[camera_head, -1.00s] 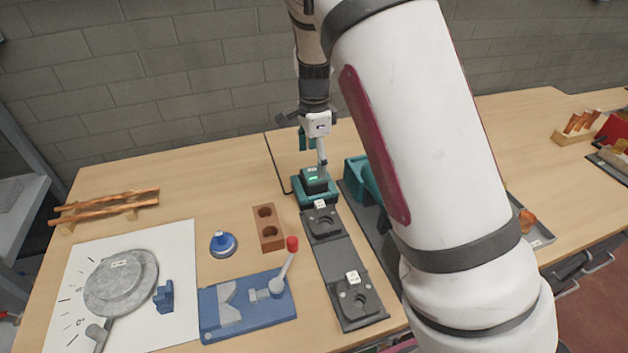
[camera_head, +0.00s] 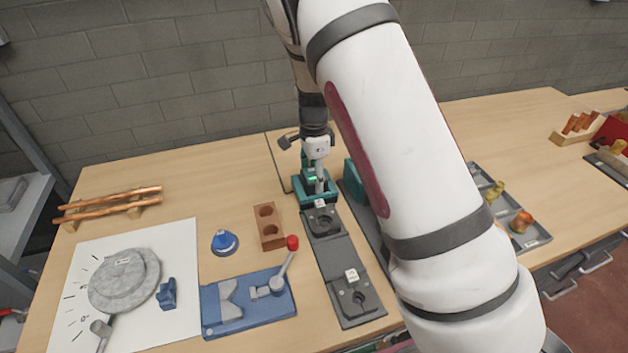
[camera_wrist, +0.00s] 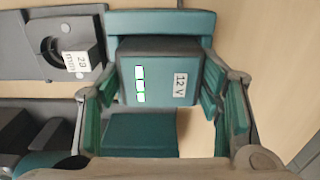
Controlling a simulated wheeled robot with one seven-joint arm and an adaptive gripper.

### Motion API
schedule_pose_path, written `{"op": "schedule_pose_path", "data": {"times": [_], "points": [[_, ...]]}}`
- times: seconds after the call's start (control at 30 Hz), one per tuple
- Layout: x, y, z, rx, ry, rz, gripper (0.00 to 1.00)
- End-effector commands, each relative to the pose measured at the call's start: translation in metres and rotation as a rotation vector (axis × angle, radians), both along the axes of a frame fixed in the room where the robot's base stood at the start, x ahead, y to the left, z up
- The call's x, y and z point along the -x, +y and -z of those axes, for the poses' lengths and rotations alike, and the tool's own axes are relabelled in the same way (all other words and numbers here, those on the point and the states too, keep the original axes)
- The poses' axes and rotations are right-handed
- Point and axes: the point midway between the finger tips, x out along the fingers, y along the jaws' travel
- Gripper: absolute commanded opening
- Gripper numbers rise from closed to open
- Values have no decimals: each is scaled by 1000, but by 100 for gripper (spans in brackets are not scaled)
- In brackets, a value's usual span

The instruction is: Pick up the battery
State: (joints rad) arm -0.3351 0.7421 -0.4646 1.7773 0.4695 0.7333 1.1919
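The battery (camera_wrist: 158,84) is a dark grey and teal block with a "12 V" label and lit green bars. It sits in a teal charger base (camera_wrist: 160,20); in the head view the base (camera_head: 318,199) stands at the back of the bench, with the battery (camera_head: 309,178) partly hidden by my gripper (camera_head: 318,175). In the wrist view my gripper (camera_wrist: 160,92) is open, with one teal-padded finger on each side of the battery. The fingers look close to its sides; I cannot tell whether they touch.
A dark fixture plate with a "29 mm" label (camera_wrist: 77,62) lies beside the charger. A brick-coloured block (camera_head: 268,226), a blue fixture with a red-knobbed lever (camera_head: 247,300) and a blue cone (camera_head: 224,242) stand left. A grey tray (camera_head: 527,239) is at right.

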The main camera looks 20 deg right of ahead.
Motion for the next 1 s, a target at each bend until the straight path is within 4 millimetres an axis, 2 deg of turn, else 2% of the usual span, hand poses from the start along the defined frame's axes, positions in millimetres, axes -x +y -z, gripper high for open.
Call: {"op": "schedule_pose_path", "data": {"times": [0.03, 0.1, 0.13, 0.47, 0.57, 0.73, 1.0], "points": [[0, 0, 0, 0, 1, 0, 31], [0, 0, 0, 0, 0, 0, 15], [0, 0, 0, 0, 0, 0, 12], [-1, 0, -5, 0, -2, 0, 12], [-1, 1, -13, -1, -3, 0, 12], [0, 1, -38, -1, -4, 0, 12], [64, 1, -43, -3, 0, 0, 12]]}}
